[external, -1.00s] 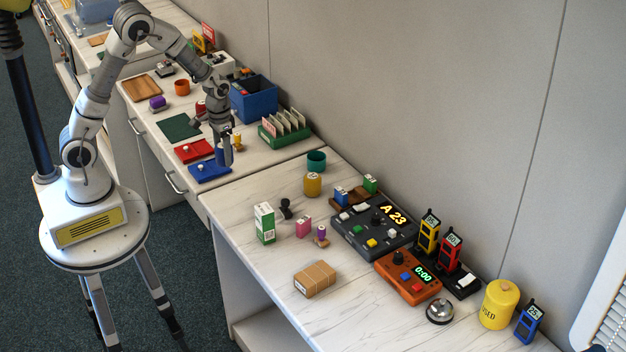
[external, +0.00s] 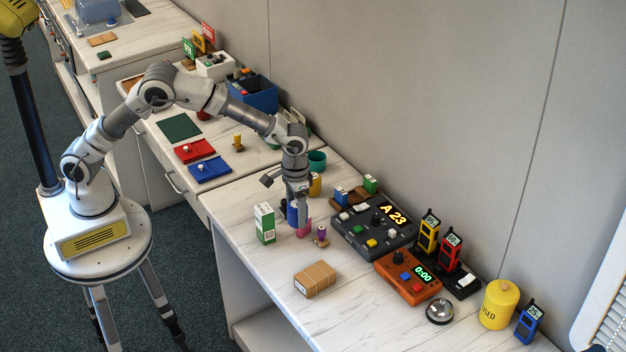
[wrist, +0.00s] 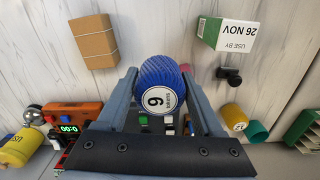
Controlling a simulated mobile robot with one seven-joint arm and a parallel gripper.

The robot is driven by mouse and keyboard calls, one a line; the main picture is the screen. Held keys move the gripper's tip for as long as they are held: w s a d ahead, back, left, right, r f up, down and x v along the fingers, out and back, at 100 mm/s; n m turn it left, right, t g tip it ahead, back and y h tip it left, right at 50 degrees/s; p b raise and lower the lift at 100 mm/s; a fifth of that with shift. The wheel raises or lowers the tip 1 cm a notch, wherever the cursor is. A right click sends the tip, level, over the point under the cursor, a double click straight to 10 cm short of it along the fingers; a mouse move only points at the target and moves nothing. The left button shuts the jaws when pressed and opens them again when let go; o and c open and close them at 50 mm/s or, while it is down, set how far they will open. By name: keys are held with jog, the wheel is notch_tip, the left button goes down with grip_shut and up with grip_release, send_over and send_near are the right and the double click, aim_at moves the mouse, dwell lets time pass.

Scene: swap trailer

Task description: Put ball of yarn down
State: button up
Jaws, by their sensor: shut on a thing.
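The blue ribbed ball of yarn (wrist: 165,80) with a round white label reading 9 is between my gripper's fingers (wrist: 165,95) in the wrist view. My gripper is shut on it. In the external view my gripper (external: 298,212) points down over the left part of the near counter (external: 255,280), and the blue yarn (external: 292,213) shows partly behind the fingers. I cannot tell whether the yarn touches the counter.
A green-and-white carton (external: 265,223) stands to the left of my gripper and a small purple-topped spool (external: 321,236) to the right. A brown parcel (external: 314,279) lies nearer the front. The dark console (external: 375,228) is farther right. Counter between carton and parcel is bare.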

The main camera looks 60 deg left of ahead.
jog(key=s+d+b, duration=0.1)
jog(key=s+d, duration=0.4)
jog(key=d, duration=0.6)
jog(key=w+a+f, duration=0.1)
jog(key=w+f, duration=0.1)
jog(key=w, duration=0.1)
jog(key=w+a+f, duration=0.1)
jog(key=w+f, duration=0.1)
jog(key=w, duration=0.2)
jog(key=w+a+f+b, duration=0.1)
jog(key=w+f, duration=0.1)
jog(key=w, duration=0.1)
jog(key=shift+w+a+f, duration=0.2)
jog(key=shift+a+f, duration=0.15)
jog(key=shift+f, duration=2.05)
jog(key=shift+f+b, duration=0.2)
jog(key=shift+b, duration=0.15)
jog(key=o, duration=1.1)
jog(key=shift+r, duration=0.1)
